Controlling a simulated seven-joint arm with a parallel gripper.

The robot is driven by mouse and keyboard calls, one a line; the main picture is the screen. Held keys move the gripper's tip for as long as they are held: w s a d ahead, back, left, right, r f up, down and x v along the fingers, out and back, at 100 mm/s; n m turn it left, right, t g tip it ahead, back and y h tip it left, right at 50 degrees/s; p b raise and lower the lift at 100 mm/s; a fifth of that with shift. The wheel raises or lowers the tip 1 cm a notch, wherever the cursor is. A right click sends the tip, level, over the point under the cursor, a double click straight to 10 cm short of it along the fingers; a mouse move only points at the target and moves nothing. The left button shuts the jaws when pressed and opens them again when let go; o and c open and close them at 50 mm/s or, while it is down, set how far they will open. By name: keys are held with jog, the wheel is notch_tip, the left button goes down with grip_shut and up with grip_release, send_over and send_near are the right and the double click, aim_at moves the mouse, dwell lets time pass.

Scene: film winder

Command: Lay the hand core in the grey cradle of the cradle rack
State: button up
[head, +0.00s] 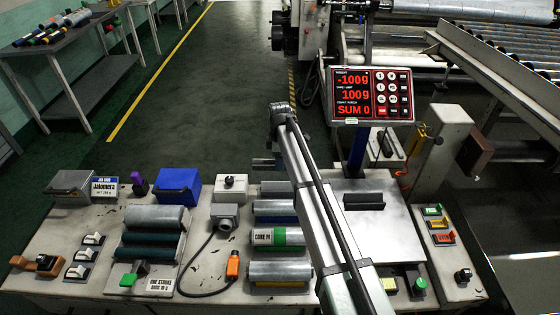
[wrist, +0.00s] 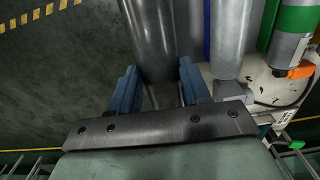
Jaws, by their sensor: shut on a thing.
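My gripper (wrist: 158,75) is shut on the hand core (wrist: 147,35), a dark grey cylinder between its blue fingers in the wrist view. In the head view my arm link hides most of the gripper. A dark grey end, apparently of the hand core (head: 265,162), juts out left of the arm, seemingly above the bench. The cradle rack holds several metal cores in a column. Its grey cradle (head: 276,189) is at the far end, partly behind my arm, with no core seen in it. I cannot tell the height of the hand core over the cradle.
Nearest the grey cradle is the blue-marked core (head: 275,208), then the green-banded core (head: 278,237) and the orange-marked core (head: 280,272). A white knob box (head: 231,188) and a grey cable box (head: 224,214) stand left. A red display (head: 372,95) stands behind right.

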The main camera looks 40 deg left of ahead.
jog(key=shift+f, duration=5.2)
jog(key=o, duration=1.3)
jog(key=shift+c, duration=0.2)
notch_tip(320, 180, up, 14)
jog(key=shift+f, duration=0.1)
